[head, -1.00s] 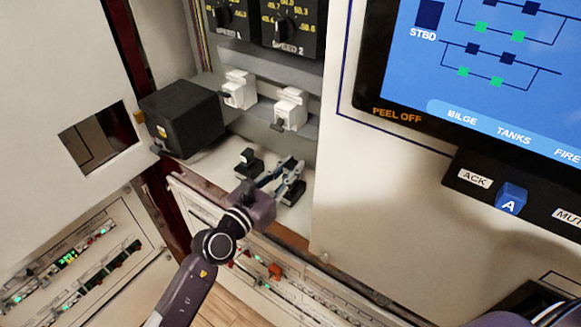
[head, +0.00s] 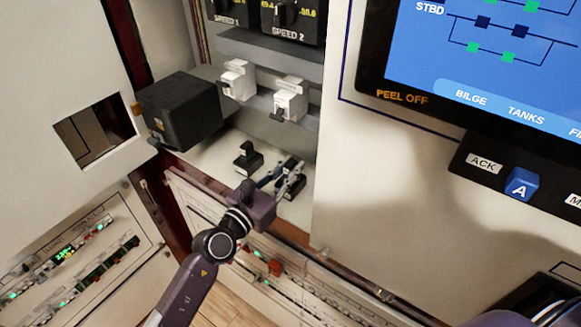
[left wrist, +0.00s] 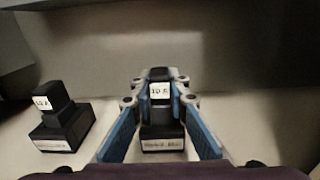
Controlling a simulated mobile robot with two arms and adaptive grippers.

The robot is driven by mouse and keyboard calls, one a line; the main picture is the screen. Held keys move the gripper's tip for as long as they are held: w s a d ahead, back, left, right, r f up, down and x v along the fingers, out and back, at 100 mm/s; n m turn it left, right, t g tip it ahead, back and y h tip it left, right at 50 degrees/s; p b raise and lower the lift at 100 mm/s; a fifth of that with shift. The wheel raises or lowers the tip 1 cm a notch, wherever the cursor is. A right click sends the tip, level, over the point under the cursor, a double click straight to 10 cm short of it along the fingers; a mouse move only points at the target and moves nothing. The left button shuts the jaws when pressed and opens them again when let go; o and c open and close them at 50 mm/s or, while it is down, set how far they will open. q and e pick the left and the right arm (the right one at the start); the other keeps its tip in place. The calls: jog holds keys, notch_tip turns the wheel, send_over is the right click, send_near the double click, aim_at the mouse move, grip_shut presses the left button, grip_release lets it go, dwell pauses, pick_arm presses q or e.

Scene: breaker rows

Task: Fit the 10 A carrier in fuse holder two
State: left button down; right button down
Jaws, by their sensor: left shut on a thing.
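My left gripper (head: 283,180) reaches over the shelf from the front, shut on a black fuse carrier with a white label (left wrist: 159,91). The label is too blurred to read surely. The carrier stands upright over a black base with a label strip (left wrist: 162,145); I cannot tell if it is lifted at all. A second black carrier (head: 247,150) stands in its own base to the left; it also shows in the left wrist view (left wrist: 53,98). Two white fuse holders, left (head: 238,80) and right (head: 289,98), sit on the rear wall. My right gripper is not in view.
A black box (head: 182,110) stands left of the carriers. An open door with a square cut-out (head: 93,132) is at the far left. A large panel with a screen (head: 480,50) bounds the right side. The space between carriers and holders is clear.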

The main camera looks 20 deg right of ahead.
pick_arm(q)
jog(key=shift+f+b, duration=0.35)
jog(key=shift+f, duration=0.15)
jog(key=c, duration=1.8)
grip_release()
jog(key=shift+r, duration=0.1)
jog(key=v, duration=1.2)
